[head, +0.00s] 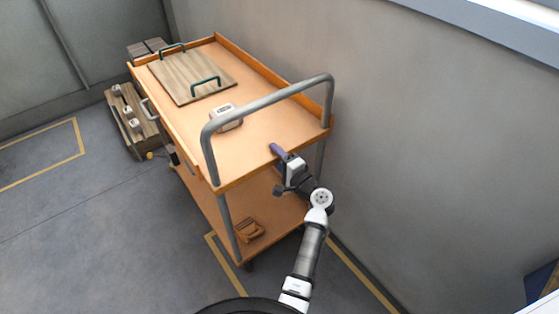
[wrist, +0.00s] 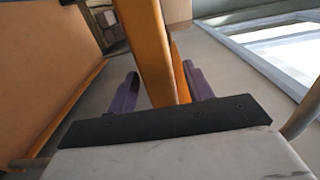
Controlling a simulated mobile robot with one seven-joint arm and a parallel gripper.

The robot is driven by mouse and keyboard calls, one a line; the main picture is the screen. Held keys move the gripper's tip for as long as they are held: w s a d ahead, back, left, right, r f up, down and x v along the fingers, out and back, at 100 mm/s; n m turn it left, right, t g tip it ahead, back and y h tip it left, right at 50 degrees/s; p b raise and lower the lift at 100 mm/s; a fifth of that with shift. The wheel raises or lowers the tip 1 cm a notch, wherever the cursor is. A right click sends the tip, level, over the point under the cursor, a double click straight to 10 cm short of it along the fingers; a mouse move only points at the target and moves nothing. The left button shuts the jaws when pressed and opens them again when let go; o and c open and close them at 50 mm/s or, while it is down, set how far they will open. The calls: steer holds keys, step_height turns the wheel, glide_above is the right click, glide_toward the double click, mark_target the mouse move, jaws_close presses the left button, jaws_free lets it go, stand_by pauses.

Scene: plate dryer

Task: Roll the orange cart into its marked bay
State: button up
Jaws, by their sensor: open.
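The orange cart (head: 272,110) stands along the wall, with a grey tubular handle (head: 262,103) at its near end. My gripper (head: 277,150) is at this near end, by the top shelf and below the handle's bar. In the wrist view my gripper (wrist: 160,88) has its purple fingers apart. An orange strip of the cart (wrist: 150,55) shows between them; I cannot tell whether they touch it. Yellow floor lines show beside the cart's near end (head: 222,262) and, as a separate corner, at the left (head: 78,138).
A wooden board with green handles (head: 190,75) and a small pale box (head: 226,117) lie on the top shelf. A brown item (head: 249,231) is on the lower shelf. The wall (head: 430,150) is close on the right; floor at left is clear.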

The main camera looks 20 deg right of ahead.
jaws_close()
stand_by(0.3)
stand_by(1.1)
